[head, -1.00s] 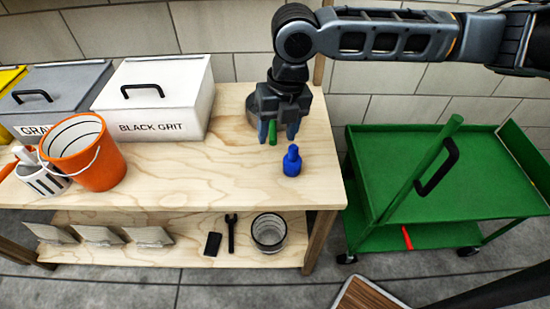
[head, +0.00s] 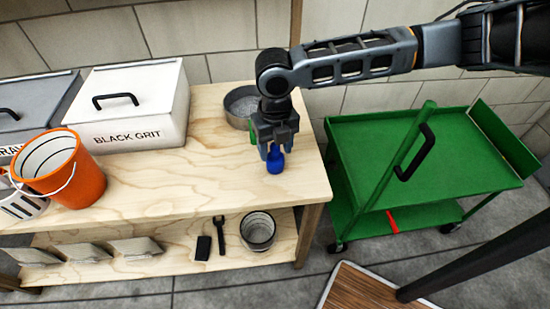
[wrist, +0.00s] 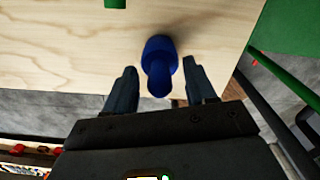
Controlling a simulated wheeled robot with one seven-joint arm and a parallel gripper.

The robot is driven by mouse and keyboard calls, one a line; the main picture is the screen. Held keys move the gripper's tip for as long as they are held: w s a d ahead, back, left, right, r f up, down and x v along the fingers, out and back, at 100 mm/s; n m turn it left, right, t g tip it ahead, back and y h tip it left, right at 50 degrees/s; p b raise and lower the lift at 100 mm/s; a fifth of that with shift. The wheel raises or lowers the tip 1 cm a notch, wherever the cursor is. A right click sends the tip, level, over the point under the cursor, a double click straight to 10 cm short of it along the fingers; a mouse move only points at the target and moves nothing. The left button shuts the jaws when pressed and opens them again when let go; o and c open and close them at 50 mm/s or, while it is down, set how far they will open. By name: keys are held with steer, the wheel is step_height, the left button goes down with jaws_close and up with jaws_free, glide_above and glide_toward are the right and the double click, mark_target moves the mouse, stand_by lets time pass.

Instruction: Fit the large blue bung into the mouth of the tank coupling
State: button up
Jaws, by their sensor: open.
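The blue bung (head: 275,163) stands upright on the right part of the wooden workbench, its narrow knob up. My gripper (head: 271,150) is just above and around its top in the head view. In the wrist view the bung (wrist: 159,62) shows between the two open fingers (wrist: 162,92), with a gap on each side. The fingers do not grip it. I cannot make out the tank coupling in any view.
A green object (head: 252,137) stands close behind my gripper, beside a round grey pan (head: 240,103). The BLACK GRIT box (head: 135,112) and orange bucket (head: 80,182) are further left. A green cart (head: 365,160) stands right of the bench (head: 170,197).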

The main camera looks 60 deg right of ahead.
jaws_close()
stand_by(0.5)
